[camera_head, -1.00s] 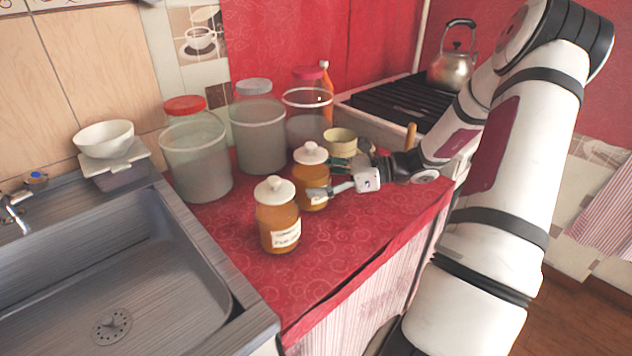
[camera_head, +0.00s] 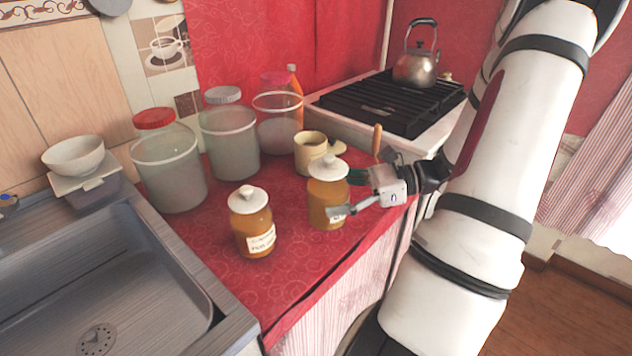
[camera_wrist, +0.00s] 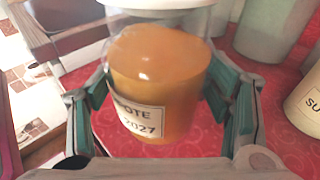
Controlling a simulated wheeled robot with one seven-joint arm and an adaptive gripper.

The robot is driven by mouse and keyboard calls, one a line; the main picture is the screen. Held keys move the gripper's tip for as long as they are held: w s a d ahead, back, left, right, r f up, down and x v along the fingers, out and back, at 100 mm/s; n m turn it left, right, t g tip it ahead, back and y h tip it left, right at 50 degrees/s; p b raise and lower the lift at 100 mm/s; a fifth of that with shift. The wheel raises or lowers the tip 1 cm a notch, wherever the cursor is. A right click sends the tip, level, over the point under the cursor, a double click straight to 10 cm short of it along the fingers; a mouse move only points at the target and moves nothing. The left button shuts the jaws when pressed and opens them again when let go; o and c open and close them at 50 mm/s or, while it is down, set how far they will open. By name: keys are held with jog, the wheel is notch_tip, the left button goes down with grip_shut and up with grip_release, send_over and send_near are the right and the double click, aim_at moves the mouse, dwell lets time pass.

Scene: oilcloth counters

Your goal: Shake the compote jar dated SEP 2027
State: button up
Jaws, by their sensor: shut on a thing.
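A compote jar of orange-brown contents with a white knobbed lid (camera_head: 325,195) is between the fingers of my gripper (camera_head: 345,194), over the right part of the red counter. In the wrist view the fingers close on both sides of this held jar (camera_wrist: 160,75). Its label reads "...OTE" and "2027"; the month is hidden. The contents' surface slants in the wrist view. A second similar jar (camera_head: 252,225) stands upright on the counter to the left, apart from my gripper. Its label is too small to read surely.
Large translucent containers (camera_head: 170,170) line the back of the counter. A cream canister (camera_head: 310,153) stands just behind the held jar. The sink (camera_head: 110,275) lies left, and the stove with a kettle (camera_head: 415,68) lies behind right. The counter front is clear.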

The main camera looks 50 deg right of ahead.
aim_at(343, 178)
jog(key=shift+s+r, duration=0.15)
jog(key=shift+s, duration=0.7)
jog(key=shift+s+r+p, duration=0.3)
jog(key=shift+r+p, duration=0.1)
jog(key=shift+p, duration=0.1)
jog(key=shift+r+p, duration=2)
jog(key=shift+r, duration=0.1)
notch_tip(343, 178, up, 11)
jog(key=p, duration=0.9)
notch_tip(343, 178, down, 11)
jog(key=b, duration=0.5)
jog(key=shift+f, duration=0.1)
